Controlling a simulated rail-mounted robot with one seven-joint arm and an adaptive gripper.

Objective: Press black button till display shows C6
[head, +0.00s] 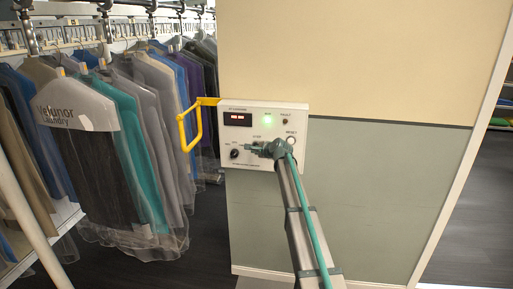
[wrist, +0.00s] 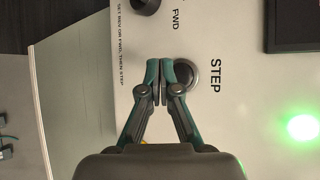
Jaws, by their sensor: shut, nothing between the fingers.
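The control panel (head: 285,125) is a white box on the wall. Its dark display (head: 238,119) shows small red characters, too small to read; a corner of the display (wrist: 292,22) shows in the wrist view. My gripper (head: 250,148) is in front of the panel's lower middle. In the wrist view my gripper (wrist: 159,68) is shut and empty, its tips over the left edge of a round dark button (wrist: 187,73) with a metal ring, beside the word STEP. The fingers partly hide this button. I cannot tell whether the tips touch it.
A black knob (head: 234,153) is at the panel's lower left, near the FWD label. A green light (head: 267,121) glows; a dark red button (head: 285,122) and a pale round button (head: 291,141) are right. A yellow bracket (head: 191,125) juts left, near bagged garments (head: 120,140).

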